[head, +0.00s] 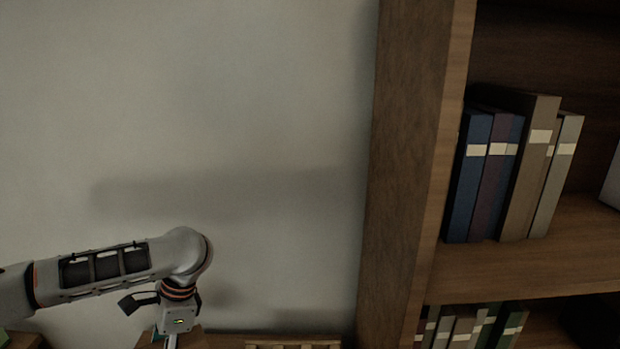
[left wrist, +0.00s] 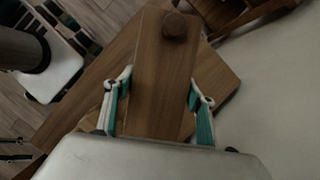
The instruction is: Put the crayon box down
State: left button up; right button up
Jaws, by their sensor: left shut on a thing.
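The crayon box (left wrist: 160,80) appears to be the long wooden block with a round dark knob in the left wrist view. My left gripper (left wrist: 159,86) has its teal-padded fingers on either side of it, shut on it. A wooden surface (left wrist: 218,85) lies beneath the box; I cannot tell whether they touch. In the head view my left gripper (head: 174,330) points down at the bottom edge, with its fingertips cut off. My right gripper is in neither view.
A bookcase (head: 405,160) with several upright books (head: 505,175) stands at the right. A plain wall (head: 230,110) is behind my arm. A slatted wooden thing (head: 292,344) shows at the bottom edge.

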pick_arm(q)
jog(key=s+d+r+n+g+h, duration=0.1)
jog(key=s+d+r+n+h, duration=0.1)
jog(key=d+r+n, duration=0.5)
jog(key=d+n+h, duration=0.1)
jog(key=n, duration=0.2)
jog(key=shift+r+n+g+h, duration=0.3)
jog(key=shift+r+n+h, duration=0.05)
jog(key=shift+n+h, duration=0.05)
